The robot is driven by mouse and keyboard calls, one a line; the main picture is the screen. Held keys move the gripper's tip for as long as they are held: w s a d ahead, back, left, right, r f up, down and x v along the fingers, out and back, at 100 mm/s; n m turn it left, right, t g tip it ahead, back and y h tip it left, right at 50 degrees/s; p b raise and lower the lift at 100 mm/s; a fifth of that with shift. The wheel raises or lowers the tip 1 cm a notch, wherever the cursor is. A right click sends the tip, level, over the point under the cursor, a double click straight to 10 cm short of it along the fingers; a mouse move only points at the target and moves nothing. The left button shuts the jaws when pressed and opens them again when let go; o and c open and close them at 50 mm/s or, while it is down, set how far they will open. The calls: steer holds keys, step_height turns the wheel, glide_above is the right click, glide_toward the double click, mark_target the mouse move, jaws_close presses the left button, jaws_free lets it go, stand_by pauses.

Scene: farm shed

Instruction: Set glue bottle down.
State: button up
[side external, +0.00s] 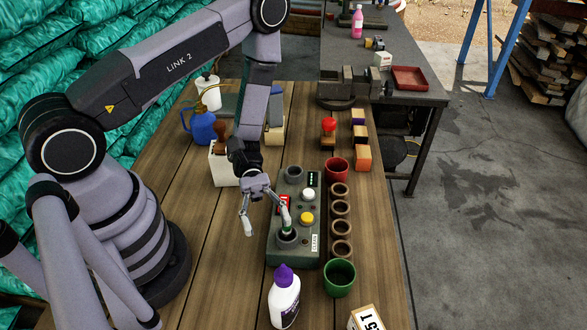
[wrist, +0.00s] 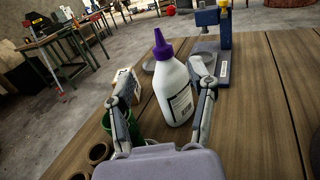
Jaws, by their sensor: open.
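The glue bottle (side external: 284,298) is white with a purple cap and a dark label. It stands upright on the wooden table at the front, left of the green cup. In the wrist view the glue bottle (wrist: 175,88) appears ahead of and between my two fingers. My gripper (side external: 267,230) is open and empty beside the grey control box, behind the bottle in the side view and apart from it. In the wrist view my gripper's fingers (wrist: 160,105) are spread wide.
The control box (side external: 275,246) with buttons stands behind the bottle. A row of brown pots (side external: 340,208), a red cup (side external: 337,172) and the green cup (side external: 339,279) line its right side. A lettered block (side external: 367,319) sits at the front edge. Bare table lies left of the bottle.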

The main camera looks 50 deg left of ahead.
steer(key=s+a+r+m+t+y, duration=0.1)
steer(key=a+r+m+t+y, duration=0.3)
steer(key=r, duration=0.5)
steer(key=s+a+r+m+t+y, duration=0.2)
steer(key=a+r+m+t+y, duration=0.2)
steer(key=a+r+y, duration=0.3)
steer(key=s+a+r+m+t+y, duration=0.2)
steer(key=a+r+m+t+y, duration=0.2)
steer(key=r, duration=0.7)
steer(key=shift+s+a+r+m+y, duration=0.25)
steer(key=shift+a+r+m+y, duration=0.1)
steer(key=shift+a+m+y, duration=0.4)
